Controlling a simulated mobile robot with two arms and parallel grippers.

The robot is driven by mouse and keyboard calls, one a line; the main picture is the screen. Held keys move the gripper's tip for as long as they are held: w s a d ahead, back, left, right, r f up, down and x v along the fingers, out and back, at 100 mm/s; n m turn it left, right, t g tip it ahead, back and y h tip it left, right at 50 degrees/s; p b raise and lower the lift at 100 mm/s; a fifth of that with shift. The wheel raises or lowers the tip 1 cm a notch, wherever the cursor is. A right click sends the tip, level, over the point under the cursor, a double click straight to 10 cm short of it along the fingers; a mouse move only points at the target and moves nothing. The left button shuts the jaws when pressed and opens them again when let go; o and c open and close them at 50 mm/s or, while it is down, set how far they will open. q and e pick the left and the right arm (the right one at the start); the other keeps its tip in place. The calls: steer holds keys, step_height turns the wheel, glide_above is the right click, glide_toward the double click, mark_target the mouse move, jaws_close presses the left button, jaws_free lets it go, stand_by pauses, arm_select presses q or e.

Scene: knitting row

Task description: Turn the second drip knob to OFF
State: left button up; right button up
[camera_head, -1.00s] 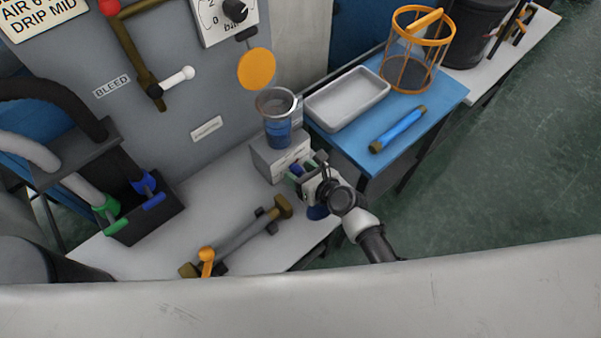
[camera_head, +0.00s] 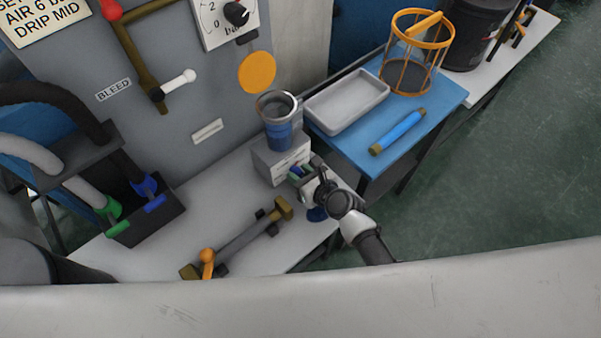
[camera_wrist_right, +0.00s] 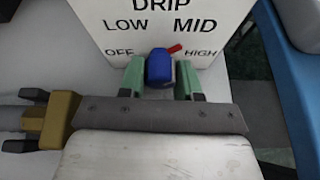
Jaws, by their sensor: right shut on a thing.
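The drip box (camera_head: 283,168) is a small pale block on the bench, with a clear cup of blue liquid (camera_head: 279,137) on top. In the right wrist view its face reads DRIP, with OFF, LOW, MID and HIGH. The blue knob (camera_wrist_right: 159,67) has a red pointer (camera_wrist_right: 174,49) aimed up and right, between MID and HIGH. My right gripper (camera_head: 300,176) is at the front of the box. Its green fingers (camera_wrist_right: 160,79) are shut on the knob, one on each side. My left gripper is not in view.
A pipe piece with an orange lever (camera_head: 208,257) lies on the bench left of my right arm. A blue table (camera_head: 372,163) to the right holds a white tray (camera_head: 347,101), a blue cylinder (camera_head: 398,132) and an orange wire basket (camera_head: 420,55).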

steer(key=shift+r+n+h+p, duration=0.1)
steer(key=shift+n+h+p, duration=0.2)
steer(key=shift+n, duration=0.1)
steer(key=shift+n+t+h, duration=0.3)
steer(key=shift+n+t, duration=0.1)
steer(key=shift+n, duration=0.1)
steer(key=shift+a+n+t+h, duration=0.1)
steer(key=shift+n+t+h, duration=0.45)
steer(key=shift+n, duration=0.55)
steer(key=o, duration=0.9)
steer(key=shift+s, duration=0.1)
steer(key=p+v, duration=0.1)
steer(key=v, duration=0.9)
steer(key=shift+s+d, duration=0.25)
steer(key=shift+s, duration=0.1)
